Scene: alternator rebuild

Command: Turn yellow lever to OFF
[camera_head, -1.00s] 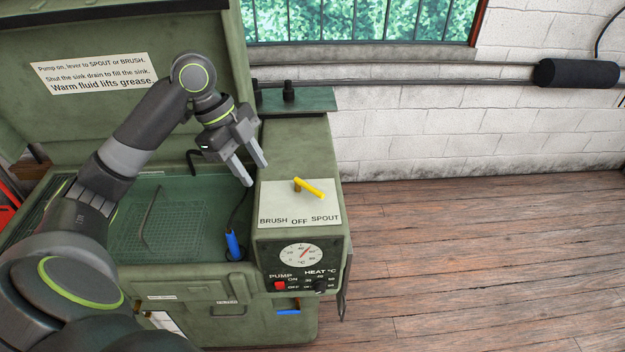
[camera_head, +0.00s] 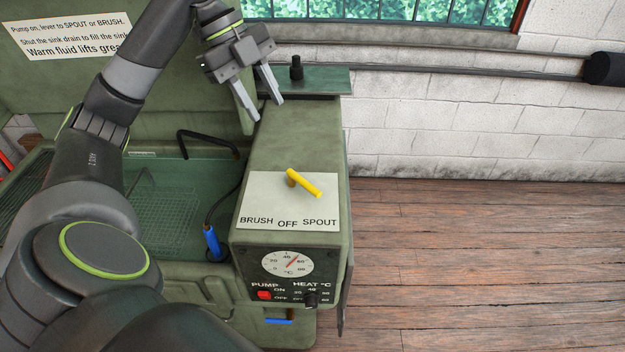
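The yellow lever (camera_head: 305,184) sits on a white label plate (camera_head: 265,205) on top of the green control box. Its pivot is at the upper left and its free end points to the lower right, toward the SPOUT word. The plate reads BRUSH, OFF, SPOUT from left to right. My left gripper (camera_head: 262,110) is open and empty, above the back of the box, behind the lever and to its left, and apart from it. My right gripper is not in view.
The green parts washer's sink (camera_head: 165,205) lies left of the box, with a black spout (camera_head: 208,138) and a blue-handled brush (camera_head: 212,242). The box front has a dial (camera_head: 287,263) and a red pump switch (camera_head: 264,295). A shelf with a black knob (camera_head: 296,68) stands behind.

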